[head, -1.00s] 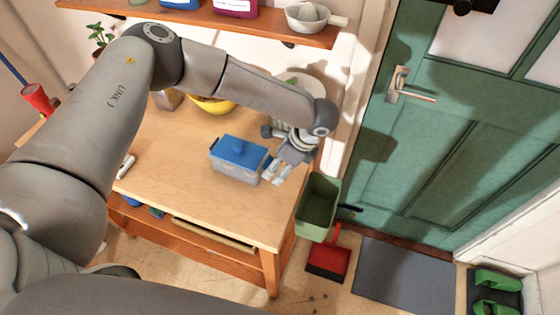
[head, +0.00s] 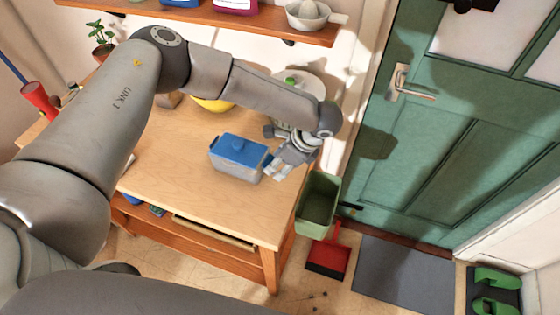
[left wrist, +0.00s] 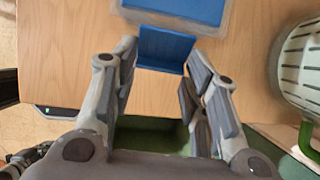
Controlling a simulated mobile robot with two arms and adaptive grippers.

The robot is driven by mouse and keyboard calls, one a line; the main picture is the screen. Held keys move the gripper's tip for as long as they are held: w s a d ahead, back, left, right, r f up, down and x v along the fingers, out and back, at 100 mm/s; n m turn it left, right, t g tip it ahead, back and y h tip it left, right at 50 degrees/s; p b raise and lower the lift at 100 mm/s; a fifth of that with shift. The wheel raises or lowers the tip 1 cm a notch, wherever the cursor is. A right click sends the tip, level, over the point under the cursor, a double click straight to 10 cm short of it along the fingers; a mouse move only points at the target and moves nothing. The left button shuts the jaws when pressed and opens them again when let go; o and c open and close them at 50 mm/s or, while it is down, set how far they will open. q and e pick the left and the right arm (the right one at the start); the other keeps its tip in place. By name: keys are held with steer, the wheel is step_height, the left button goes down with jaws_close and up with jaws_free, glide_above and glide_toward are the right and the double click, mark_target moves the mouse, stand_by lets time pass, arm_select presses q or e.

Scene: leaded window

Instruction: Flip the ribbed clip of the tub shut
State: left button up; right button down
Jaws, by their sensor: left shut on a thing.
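The tub (head: 236,168) stands on the wooden table, a pale see-through box with a blue lid (head: 240,150). Its lid also shows at the top of the left wrist view (left wrist: 180,8). A blue clip (left wrist: 165,50) juts out from the tub's near side in that view, standing away from the wall. My left gripper (head: 272,170) is at the tub's right end. In the left wrist view its fingers (left wrist: 163,58) are shut on the clip, one at each side edge. Ribs on the clip cannot be made out.
A green bin (head: 318,205) stands beside the table's right edge (head: 290,215). A whitish striped pot (left wrist: 305,65) is close to the right of my gripper. A yellow bowl (head: 212,104) sits behind the tub. The table in front of the tub is clear.

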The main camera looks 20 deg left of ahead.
arm_select(q)
steer(key=shift+d+f+y, duration=0.1)
steer(key=shift+f+y, duration=0.2)
steer(key=shift+y, duration=0.3)
steer(key=shift+f+y+b, duration=0.3)
steer(key=shift+f+y, duration=0.1)
steer(key=shift+y, duration=0.4)
steer(key=shift+f+y+b, duration=0.4)
steer(key=shift+y+b, duration=0.15)
steer(key=shift+y, duration=0.35)
steer(key=shift+f+y, duration=0.2)
steer(key=shift+y, duration=0.7)
steer(key=shift+a+f+t+y, duration=0.15)
steer(key=shift+a+t+y, duration=0.2)
steer(key=shift+y, duration=0.65)
steer(key=shift+f+y, duration=0.1)
steer(key=shift+y, duration=0.2)
steer(key=shift+a, duration=0.15)
steer(key=o, duration=1)
